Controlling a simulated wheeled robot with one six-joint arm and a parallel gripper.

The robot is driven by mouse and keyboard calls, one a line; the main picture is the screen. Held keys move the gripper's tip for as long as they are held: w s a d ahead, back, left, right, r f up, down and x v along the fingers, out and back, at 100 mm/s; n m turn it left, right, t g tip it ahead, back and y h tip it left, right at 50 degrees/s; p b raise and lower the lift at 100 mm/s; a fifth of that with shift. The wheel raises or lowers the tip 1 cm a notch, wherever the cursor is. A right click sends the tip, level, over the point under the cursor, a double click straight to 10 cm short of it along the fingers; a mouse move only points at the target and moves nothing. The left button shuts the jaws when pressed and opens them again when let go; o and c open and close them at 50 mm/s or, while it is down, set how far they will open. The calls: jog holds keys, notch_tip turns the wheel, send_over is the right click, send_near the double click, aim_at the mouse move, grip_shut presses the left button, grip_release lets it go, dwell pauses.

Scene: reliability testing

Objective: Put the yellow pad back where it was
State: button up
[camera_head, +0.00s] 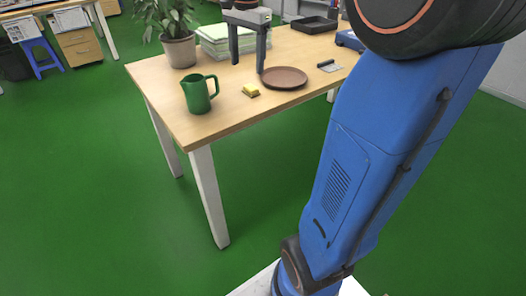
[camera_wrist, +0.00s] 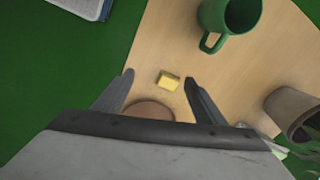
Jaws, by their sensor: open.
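The small yellow pad (camera_head: 250,90) lies on the wooden table, between the green pitcher and the brown plate. In the wrist view the yellow pad (camera_wrist: 168,81) shows ahead of and between the fingertips, apart from them. My gripper (camera_head: 248,68) is open and empty, pointing down over the table behind the pad and plate in the head view. Its two fingers also show in the wrist view (camera_wrist: 158,73).
A green pitcher (camera_head: 199,93) stands left of the pad and a brown plate (camera_head: 284,78) lies right of it. A potted plant (camera_head: 179,50), a stack of papers or folders (camera_head: 212,40), a scraper-like tool (camera_head: 329,65) and a dark tray (camera_head: 314,25) are on the table (camera_head: 175,110).

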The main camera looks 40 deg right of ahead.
jog(key=s+a+f+n+t, duration=0.1)
jog(key=s+a+f+n, duration=0.2)
jog(key=s, duration=0.5)
jog(key=s+a+f+n+t, duration=0.1)
jog(key=s+a+f+n, duration=0.3)
jog(key=s+f+n, duration=0.2)
jog(key=s+a+f+n+t, duration=0.1)
jog(key=s+a+f+n, duration=0.3)
jog(key=s, duration=0.6)
jog(key=shift+s+a+f+n+t, duration=0.15)
jog(key=shift+s+f+n+t, duration=0.2)
jog(key=shift+f+n, duration=0.4)
jog(key=shift+f, duration=0.1)
